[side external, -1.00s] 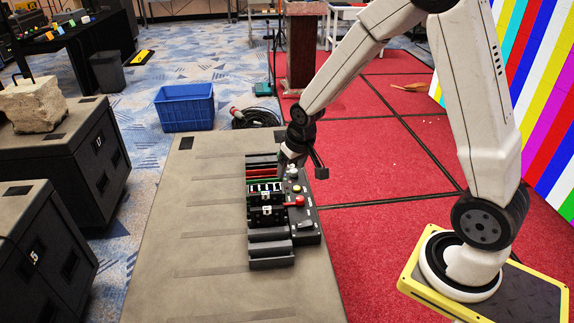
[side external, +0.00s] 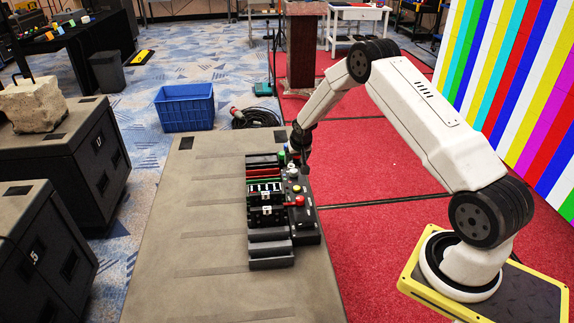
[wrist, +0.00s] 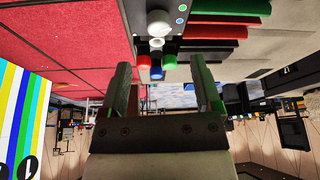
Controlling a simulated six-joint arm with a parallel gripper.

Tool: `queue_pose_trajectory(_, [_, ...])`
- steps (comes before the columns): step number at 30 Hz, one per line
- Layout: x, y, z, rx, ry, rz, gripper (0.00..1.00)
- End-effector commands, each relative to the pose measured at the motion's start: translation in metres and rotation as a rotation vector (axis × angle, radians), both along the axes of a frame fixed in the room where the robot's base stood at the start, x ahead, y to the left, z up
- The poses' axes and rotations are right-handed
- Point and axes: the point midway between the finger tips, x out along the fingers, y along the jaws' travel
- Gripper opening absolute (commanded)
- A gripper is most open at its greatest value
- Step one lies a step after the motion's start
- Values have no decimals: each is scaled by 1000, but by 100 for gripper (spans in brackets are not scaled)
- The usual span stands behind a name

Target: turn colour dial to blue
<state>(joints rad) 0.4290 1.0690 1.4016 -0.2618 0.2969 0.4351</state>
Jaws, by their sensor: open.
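A black control panel (side external: 304,220) lies along the right edge of the grey bench, and my gripper (side external: 301,163) points down at its far end. In the wrist view, the panel carries a white round knob (wrist: 160,22) with green and blue dots beside it. Below the knob in that picture are a red cap (wrist: 144,62), a blue cap (wrist: 157,73) and a green cap (wrist: 170,62). My open, empty fingers appear on either side of these caps. Contact cannot be told. The dial's pointer and setting are not readable.
Red and green bars stand beside the panel. A blue crate (side external: 185,108) is on the floor beyond the grey bench (side external: 190,240). The bench's left part is clear.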

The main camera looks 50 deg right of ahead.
Motion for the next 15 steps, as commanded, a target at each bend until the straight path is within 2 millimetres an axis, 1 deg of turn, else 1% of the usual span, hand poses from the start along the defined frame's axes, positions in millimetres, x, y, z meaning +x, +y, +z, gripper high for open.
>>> queue_pose_trajectory(3, [1, -3, -2, -1, -3, -7, 81])
queue_pose_trajectory(10, [1, -4, -4, -1, -2, -6, 81])
queue_pose_trajectory(15, [3, -5, -11, -1, -1, -5, 81])
